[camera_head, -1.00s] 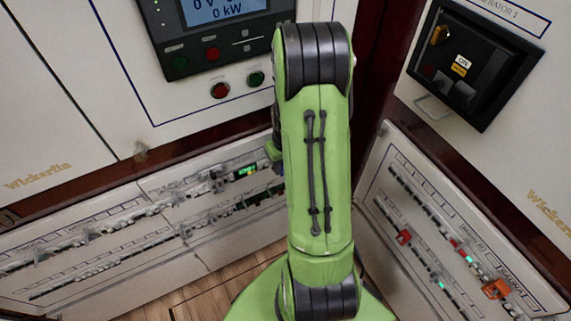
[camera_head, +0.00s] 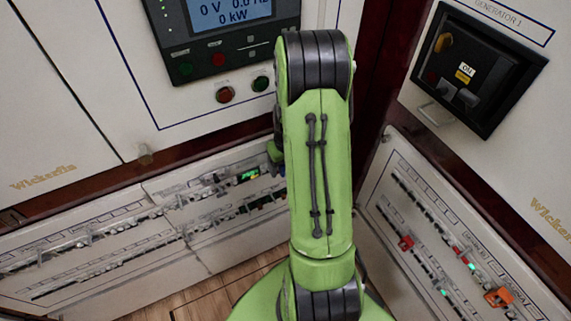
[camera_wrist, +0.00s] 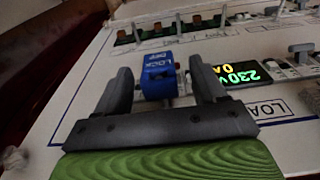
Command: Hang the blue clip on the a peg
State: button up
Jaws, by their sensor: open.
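The blue clip (camera_wrist: 160,78), marked "LOCK OFF", sits at the breaker row in the wrist view. My gripper (camera_wrist: 159,68) is open, with one dark finger on each side of the clip. The clip lies between the fingers, and I cannot tell whether either finger touches it. In the head view my arm hides the clip and most of the gripper. I cannot make out which thing is the a peg.
A lit voltage display (camera_wrist: 240,74) is right of the gripper, with breaker switches around it. In the head view, the left breaker panel (camera_head: 110,240) meets the right panel (camera_head: 375,185) at a corner. A red clip (camera_head: 405,242) and an orange one (camera_head: 498,297) are on the right panel.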

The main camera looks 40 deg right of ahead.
notch_tip(320, 180, up, 16)
jog(key=s+p, duration=0.1)
jog(key=p, duration=0.4)
jog(key=shift+s+a+f, duration=0.15)
jog(key=shift+s+a, duration=0.1)
jog(key=shift+s, duration=0.15)
jog(key=shift+c, duration=0.3)
